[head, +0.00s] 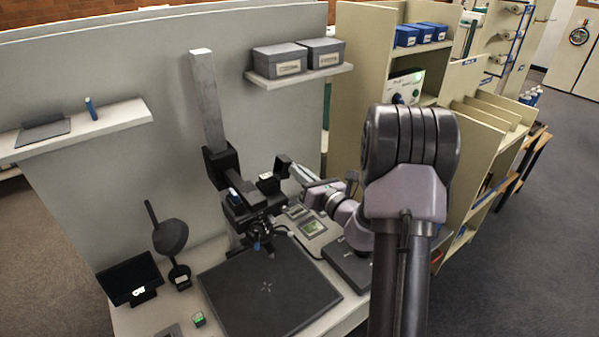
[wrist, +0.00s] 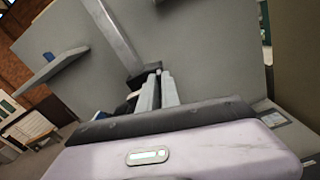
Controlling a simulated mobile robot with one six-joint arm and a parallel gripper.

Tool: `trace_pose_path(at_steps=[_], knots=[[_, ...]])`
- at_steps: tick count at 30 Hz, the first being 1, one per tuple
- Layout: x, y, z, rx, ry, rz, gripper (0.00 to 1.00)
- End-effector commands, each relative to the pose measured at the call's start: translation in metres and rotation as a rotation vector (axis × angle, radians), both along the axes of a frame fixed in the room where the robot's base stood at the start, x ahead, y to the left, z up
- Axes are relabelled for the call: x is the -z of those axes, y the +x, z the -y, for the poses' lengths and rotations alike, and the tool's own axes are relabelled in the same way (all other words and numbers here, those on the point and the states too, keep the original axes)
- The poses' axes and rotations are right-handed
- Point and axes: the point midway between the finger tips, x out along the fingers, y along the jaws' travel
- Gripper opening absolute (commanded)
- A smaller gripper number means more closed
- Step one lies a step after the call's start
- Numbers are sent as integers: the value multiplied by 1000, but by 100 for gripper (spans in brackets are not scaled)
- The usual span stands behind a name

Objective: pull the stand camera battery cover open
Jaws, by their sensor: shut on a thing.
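The stand camera (head: 240,205) is a black body on the carriage of a grey upright column (head: 207,105), above a dark baseboard (head: 268,290). My gripper (head: 292,170) reaches in from the right, beside the camera. Its fingers are close together, shut on a small dark piece (head: 282,165) that I take to be the battery cover; how far it stands open I cannot tell. In the wrist view the two grey fingers (wrist: 158,90) point up towards the dark carriage (wrist: 146,74), and their tips hide the grasp.
A small screen (head: 128,279) and a round dark lamp (head: 170,237) stand left of the baseboard. A wall shelf (head: 300,75) with two grey boxes is above right. A control panel (head: 312,228) and a dark flat case (head: 347,264) lie below my arm.

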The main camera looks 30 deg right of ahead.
Motion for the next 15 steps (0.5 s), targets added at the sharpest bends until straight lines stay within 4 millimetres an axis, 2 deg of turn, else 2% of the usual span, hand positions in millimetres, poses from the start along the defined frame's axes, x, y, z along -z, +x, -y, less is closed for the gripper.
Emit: trace_pose_path(at_steps=[3, 7, 15], knots=[[0, 0, 0, -1, -1, -1, 0], [0, 0, 0, 0, -1, -1, 29], [0, 0, 0, 0, -1, -1, 29]])
